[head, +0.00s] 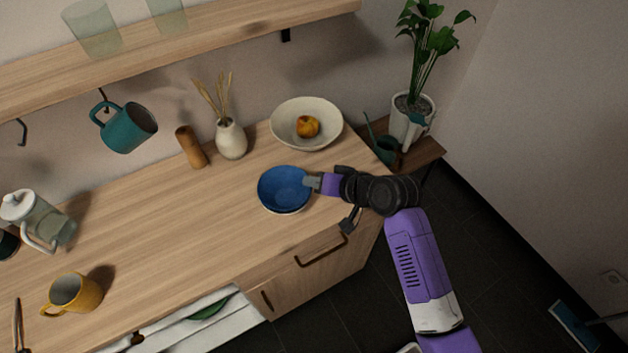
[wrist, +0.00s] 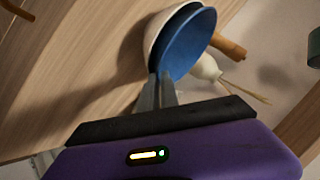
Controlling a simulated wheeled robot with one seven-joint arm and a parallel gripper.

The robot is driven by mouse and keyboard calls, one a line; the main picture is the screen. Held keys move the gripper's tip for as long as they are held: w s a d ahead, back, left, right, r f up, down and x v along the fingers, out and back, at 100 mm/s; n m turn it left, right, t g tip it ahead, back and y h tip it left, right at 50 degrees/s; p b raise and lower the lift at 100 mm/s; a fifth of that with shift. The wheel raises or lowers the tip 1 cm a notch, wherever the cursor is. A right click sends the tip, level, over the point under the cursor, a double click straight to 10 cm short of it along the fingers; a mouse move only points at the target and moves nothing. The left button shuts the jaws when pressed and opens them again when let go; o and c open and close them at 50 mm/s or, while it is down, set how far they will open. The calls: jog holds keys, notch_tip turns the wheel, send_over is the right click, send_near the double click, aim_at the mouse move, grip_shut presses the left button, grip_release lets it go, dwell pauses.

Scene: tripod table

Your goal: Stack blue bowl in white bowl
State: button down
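The blue bowl (head: 284,188) is near the right part of the wooden counter. A thin white rim of the white bowl (head: 287,212) shows just below it; the blue bowl appears to sit inside or just above it, and I cannot tell if they touch. In the wrist view the blue bowl (wrist: 188,46) covers much of the white bowl (wrist: 153,36). My gripper (head: 313,183) reaches in from the right. Its two fingers (wrist: 160,84) are close together at the blue bowl's near rim and appear shut on it.
A cream bowl (head: 280,118) holding a yellow-orange fruit (head: 307,126) stands behind. A white vase (head: 231,140) and wooden cylinder (head: 191,147) stand back left. A yellow mug (head: 78,293) and glass pitcher (head: 50,225) are far left. The counter's middle is clear.

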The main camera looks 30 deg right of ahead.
jog(key=shift+f, duration=0.4)
jog(key=c, duration=1.6)
grip_release()
jog(key=shift+r, duration=0.1)
jog(key=b+v, duration=0.1)
jog(key=v, duration=1.1)
jog(key=shift+r, duration=0.3)
jog(key=shift+f, duration=0.1)
